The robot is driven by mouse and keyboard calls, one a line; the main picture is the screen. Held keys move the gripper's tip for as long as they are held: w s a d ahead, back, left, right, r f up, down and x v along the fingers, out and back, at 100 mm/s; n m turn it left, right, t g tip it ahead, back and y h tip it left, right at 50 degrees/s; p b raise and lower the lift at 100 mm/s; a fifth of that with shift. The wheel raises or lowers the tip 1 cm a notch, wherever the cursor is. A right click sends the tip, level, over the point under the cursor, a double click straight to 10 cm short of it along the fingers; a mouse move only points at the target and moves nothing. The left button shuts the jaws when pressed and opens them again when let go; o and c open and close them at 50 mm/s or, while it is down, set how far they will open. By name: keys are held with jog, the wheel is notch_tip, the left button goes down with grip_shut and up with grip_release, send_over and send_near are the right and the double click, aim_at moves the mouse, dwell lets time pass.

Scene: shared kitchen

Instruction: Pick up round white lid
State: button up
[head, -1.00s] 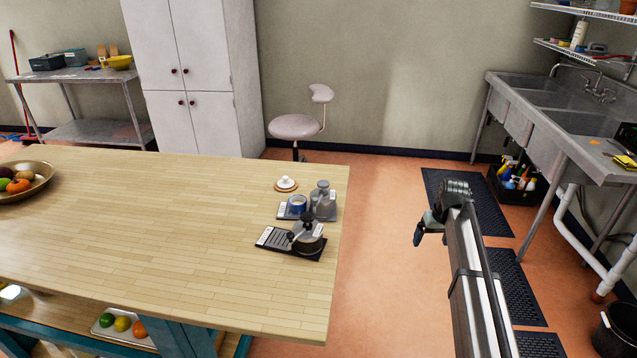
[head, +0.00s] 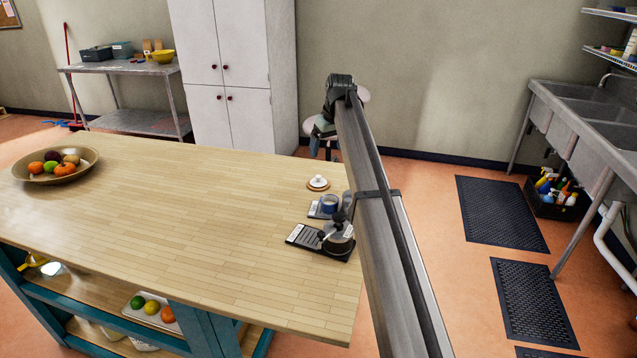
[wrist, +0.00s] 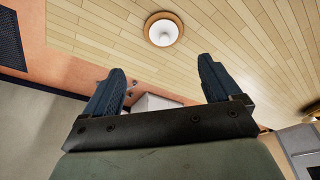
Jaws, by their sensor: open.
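The round white lid (head: 318,181) with a small knob sits on a round wooden-coloured base near the right end of the wooden table (head: 200,210). In the wrist view the lid (wrist: 163,35) shows at the top centre, ahead of and apart from the fingers. My gripper (wrist: 160,85) is open and empty, with its two dark fingers spread wide. In the head view my gripper (head: 325,128) is partly hidden by the arm, beyond the table's far right corner. Nothing covers the lid.
A fruit bowl (head: 88,170) is at the table's far left; the middle is clear.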

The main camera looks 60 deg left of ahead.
send_over(319, 177)
jog(key=d, duration=0.2)
jog(key=f, duration=0.8)
jog(key=shift+w+a+f, duration=0.1)
jog(key=shift+w+a, duration=0.05)
jog(key=shift+w, duration=0.25)
jog(key=shift+s+x, duration=0.2)
jog(key=shift+x, duration=1.05)
jog(key=shift+s+x, duration=0.15)
jog(key=shift+x, duration=1.15)
jog(key=shift+a, duration=0.1)
jog(key=c, duration=1.2)
